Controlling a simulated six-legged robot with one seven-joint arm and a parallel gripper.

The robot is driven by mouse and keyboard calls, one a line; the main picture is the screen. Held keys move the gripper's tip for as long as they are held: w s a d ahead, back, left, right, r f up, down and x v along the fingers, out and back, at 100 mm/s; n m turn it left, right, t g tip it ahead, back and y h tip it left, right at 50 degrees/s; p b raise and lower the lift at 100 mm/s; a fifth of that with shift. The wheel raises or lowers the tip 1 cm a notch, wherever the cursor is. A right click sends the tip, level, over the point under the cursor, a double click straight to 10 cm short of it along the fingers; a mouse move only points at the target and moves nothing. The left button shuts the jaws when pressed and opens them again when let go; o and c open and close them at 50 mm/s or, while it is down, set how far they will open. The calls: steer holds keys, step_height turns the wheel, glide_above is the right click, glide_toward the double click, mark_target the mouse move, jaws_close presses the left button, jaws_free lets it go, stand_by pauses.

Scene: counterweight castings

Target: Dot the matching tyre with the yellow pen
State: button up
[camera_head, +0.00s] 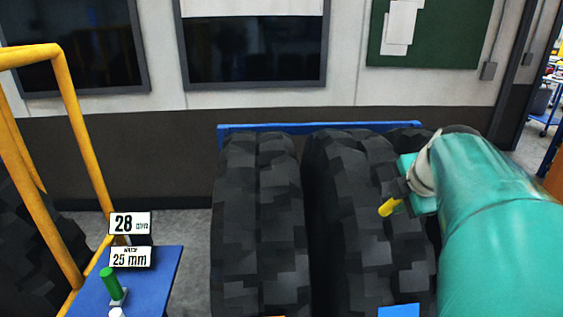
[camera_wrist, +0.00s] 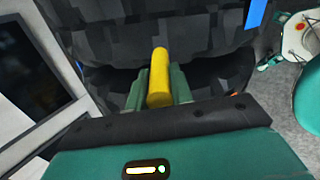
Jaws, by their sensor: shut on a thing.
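Two large black treaded tyres stand side by side: a left tyre (camera_head: 258,215) and a right tyre (camera_head: 350,220). My gripper (camera_head: 400,193) is shut on the yellow pen (camera_head: 390,207), in front of the upper part of the right tyre. In the wrist view the yellow pen (camera_wrist: 159,78) sits between the green fingers, pointing towards dark tyre tread (camera_wrist: 200,45). I cannot tell whether its tip touches the tread. Two signs at the left read 28 mm (camera_head: 130,223) and 25 mm (camera_head: 130,257); small print on the lower one is hard to read.
A blue rack bar (camera_head: 310,127) runs behind the tyres. A blue tag (camera_head: 398,311) shows low on the right tyre. My arm hides the right side.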

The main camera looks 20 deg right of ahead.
mark_target(388, 210)
steer(key=shift+s, duration=0.2)
steer(key=shift+w, duration=0.1)
steer(key=shift+x, duration=2.7)
steer(key=shift+x, duration=0.8)
stand_by(0.6)
steer(key=shift+v, duration=3)
